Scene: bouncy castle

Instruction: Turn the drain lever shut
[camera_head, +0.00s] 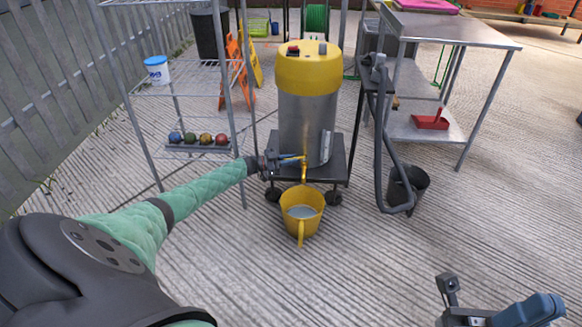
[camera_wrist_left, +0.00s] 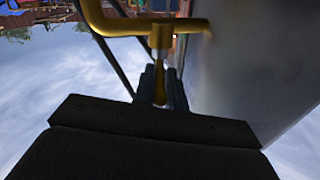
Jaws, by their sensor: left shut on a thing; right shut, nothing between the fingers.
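The yellow vacuum drum (camera_head: 306,110) stands on a dark wheeled base, with a brass drain pipe (camera_head: 304,172) low on its front. In the left wrist view, the drain pipe (camera_wrist_left: 125,27) bends beside the metal drum wall, and a short drain lever (camera_wrist_left: 160,62) hangs from its valve. My left gripper (camera_head: 290,162) reaches in from the left at the drain. In the wrist view, its fingers (camera_wrist_left: 162,90) are shut around the lever, hiding part of it. My right gripper (camera_head: 540,307) is at the bottom right, shut and empty, away from the drum.
A yellow bucket (camera_head: 302,211) holding greyish liquid stands under the drain. A wire rack (camera_head: 185,150) with coloured balls is at the left. A grey hose and a black bin (camera_head: 408,186) are at the right, near a metal table (camera_head: 455,35). The foreground floor is clear.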

